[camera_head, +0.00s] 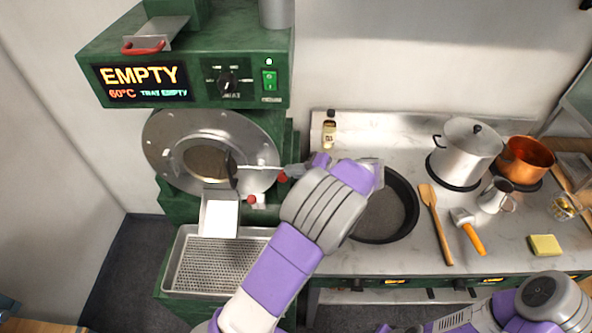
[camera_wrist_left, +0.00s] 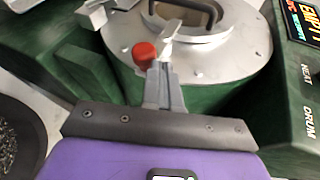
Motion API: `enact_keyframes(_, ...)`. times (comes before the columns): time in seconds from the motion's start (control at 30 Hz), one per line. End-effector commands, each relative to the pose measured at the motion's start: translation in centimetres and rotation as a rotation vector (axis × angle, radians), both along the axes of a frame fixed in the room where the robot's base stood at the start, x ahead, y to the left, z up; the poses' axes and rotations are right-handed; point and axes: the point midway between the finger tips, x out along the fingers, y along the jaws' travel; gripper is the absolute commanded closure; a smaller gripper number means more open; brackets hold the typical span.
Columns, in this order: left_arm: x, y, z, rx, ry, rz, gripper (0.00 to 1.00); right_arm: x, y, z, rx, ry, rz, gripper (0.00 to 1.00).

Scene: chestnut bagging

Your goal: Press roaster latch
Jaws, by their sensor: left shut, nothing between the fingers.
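The green roaster (camera_head: 190,67) has a round steel front plate (camera_head: 165,135) with a small window; its screen reads EMPTY, 60°C, TRAY EMPTY. A red knob (camera_head: 282,178), apparently the latch's, sits at the plate's right side; it also shows in the left wrist view (camera_wrist_left: 143,54). My left gripper (camera_head: 289,171) reaches in from the right at the knob. In the left wrist view its shut, empty fingers (camera_wrist_left: 165,70) are right beside the knob; contact cannot be told. A pale metal lever (camera_wrist_left: 168,45) lies just beyond the tips. My right gripper is out of view.
A perforated tray (camera_head: 215,265) sits below the chute (camera_head: 219,216). A dark pan (camera_head: 388,212) is close to my left wrist. A steel pot (camera_head: 465,152), copper pot (camera_head: 527,160), wooden spoon (camera_head: 434,215) and sponge (camera_head: 545,245) occupy the counter rightward.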

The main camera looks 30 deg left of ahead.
Motion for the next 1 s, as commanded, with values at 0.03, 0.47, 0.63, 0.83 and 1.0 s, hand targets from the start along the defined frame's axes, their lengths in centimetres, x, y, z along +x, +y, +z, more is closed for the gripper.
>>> enact_keyframes(0.03, 0.1, -0.1, 0.7, -0.001, -0.001, -0.001, 1.0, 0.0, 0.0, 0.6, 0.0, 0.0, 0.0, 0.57)
enact_keyframes(0.47, 0.7, -5.7, 5.6, -0.002, -0.005, -0.006, 1.0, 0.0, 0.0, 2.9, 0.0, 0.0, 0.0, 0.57)
enact_keyframes(0.63, 0.9, -8.4, 6.9, -0.001, -0.004, -0.004, 1.0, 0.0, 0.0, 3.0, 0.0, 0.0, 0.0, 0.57)
enact_keyframes(0.83, 0.9, -9.9, 7.6, -0.002, -0.005, -0.003, 1.0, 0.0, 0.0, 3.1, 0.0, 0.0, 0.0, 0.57)
enact_keyframes(1.0, 0.9, -10.1, 7.7, -0.002, -0.003, -0.003, 1.0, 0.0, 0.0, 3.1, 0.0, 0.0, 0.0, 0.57)
